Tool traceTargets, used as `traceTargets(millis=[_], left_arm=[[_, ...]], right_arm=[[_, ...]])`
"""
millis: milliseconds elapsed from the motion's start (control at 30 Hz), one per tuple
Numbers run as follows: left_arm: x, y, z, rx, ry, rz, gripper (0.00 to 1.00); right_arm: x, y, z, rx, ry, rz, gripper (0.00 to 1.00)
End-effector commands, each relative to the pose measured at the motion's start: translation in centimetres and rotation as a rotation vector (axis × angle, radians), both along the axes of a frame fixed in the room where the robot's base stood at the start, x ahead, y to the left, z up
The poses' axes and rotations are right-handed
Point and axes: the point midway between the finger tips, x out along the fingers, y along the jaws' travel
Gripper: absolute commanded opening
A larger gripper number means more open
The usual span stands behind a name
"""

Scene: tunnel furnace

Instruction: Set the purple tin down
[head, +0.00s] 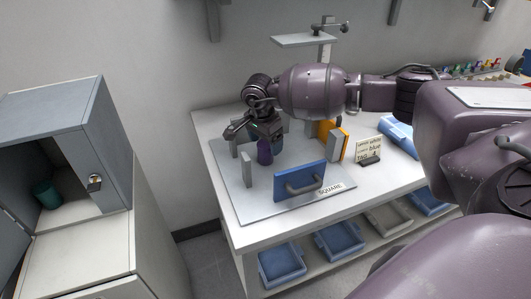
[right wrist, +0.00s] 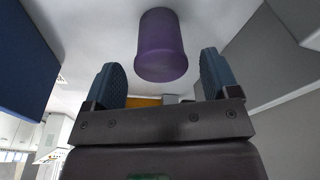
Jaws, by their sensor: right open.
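The purple tin (head: 264,152) stands upright on the grey board (head: 230,197) on the white table, among short grey upright blocks. My right gripper (head: 268,136) is right behind the tin in the head view and partly hidden. In the right wrist view the purple tin (right wrist: 161,45) is ahead of my open right gripper (right wrist: 161,76), centred between its two blue fingers, with a gap to each side. My left gripper is not in view.
A blue panel with a handle (head: 300,181) stands at the board's front, by a "SQUARE" label. Orange and grey blocks (head: 338,144) and a sign (head: 369,150) stand to the right. Blue bins (head: 281,264) are below. An open cabinet (head: 62,130) at left holds a teal cup (head: 46,194).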

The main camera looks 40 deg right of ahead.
Motion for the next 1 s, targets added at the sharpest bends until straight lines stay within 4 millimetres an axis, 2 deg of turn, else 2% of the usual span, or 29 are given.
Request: traceTargets(millis=[233, 500, 567, 900, 1000], left_arm=[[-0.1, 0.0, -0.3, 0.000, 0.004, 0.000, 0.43], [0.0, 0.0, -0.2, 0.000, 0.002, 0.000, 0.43], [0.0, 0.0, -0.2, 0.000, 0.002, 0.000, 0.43], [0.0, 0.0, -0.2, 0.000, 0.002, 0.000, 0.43], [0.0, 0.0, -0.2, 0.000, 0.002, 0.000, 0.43]], right_arm=[[0.1, -0.3, -3.5, 0.000, 0.004, -0.001, 0.81], [0.1, -0.4, -3.9, 0.001, 0.001, 0.001, 0.81], [0.1, -0.4, -3.9, 0.001, 0.001, 0.001, 0.73], [0.2, -0.4, -3.8, 0.001, 0.001, 0.000, 0.21], [0.2, -0.4, -3.8, 0.001, 0.001, 0.000, 0.20]])
